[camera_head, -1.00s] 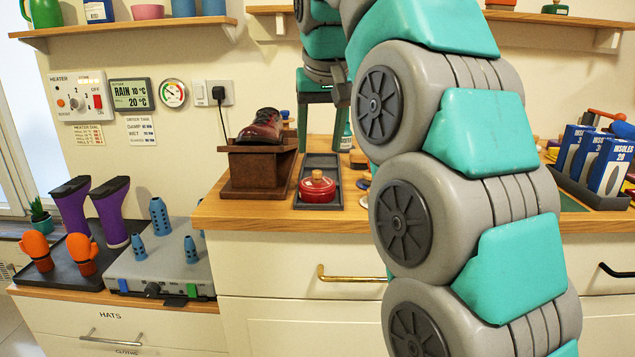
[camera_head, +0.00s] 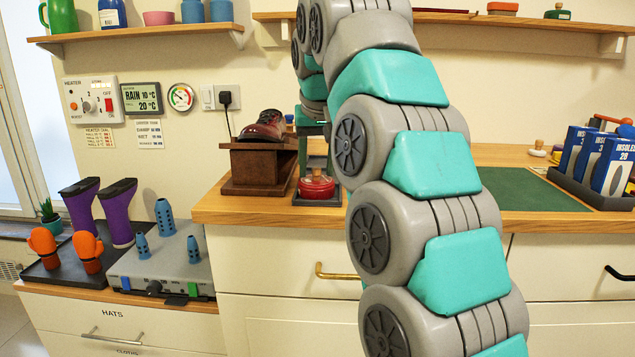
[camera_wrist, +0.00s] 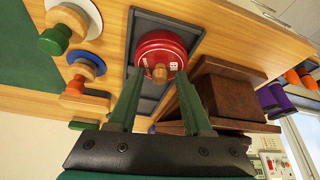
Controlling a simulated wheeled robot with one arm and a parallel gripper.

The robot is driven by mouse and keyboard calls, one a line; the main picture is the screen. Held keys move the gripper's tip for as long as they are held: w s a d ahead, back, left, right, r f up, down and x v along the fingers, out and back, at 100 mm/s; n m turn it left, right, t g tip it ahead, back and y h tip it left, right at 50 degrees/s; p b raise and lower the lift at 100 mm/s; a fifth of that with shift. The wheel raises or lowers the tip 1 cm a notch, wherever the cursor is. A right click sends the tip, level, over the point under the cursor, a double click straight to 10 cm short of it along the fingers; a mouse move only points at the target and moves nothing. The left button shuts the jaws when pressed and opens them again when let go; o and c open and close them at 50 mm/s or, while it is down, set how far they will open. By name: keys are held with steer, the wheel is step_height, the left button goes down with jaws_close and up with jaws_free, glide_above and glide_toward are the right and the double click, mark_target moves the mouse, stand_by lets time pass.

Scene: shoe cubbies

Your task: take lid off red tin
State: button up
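The red tin (camera_head: 316,187), round with a wooden knob on its red lid, sits at the front end of a narrow dark tray (camera_head: 316,202) on the wooden counter. The wrist view shows the red tin (camera_wrist: 150,45) close up with its lid on and the knob (camera_wrist: 160,74) facing me. My gripper (camera_wrist: 160,78) is open, its two green fingers pointing at the tin, one on each side of the knob in the picture. I cannot tell how near the fingertips are.
A brown wooden stand (camera_head: 259,168) with a shoe (camera_head: 262,126) is just left of the tray. Several knobbed pieces, including a green one (camera_wrist: 53,41), lie on the tray's other side. Insole boxes (camera_head: 610,162) stand at right beside a green mat (camera_head: 527,190).

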jaws_close()
steer(key=shift+r, duration=0.1)
stand_by(0.5)
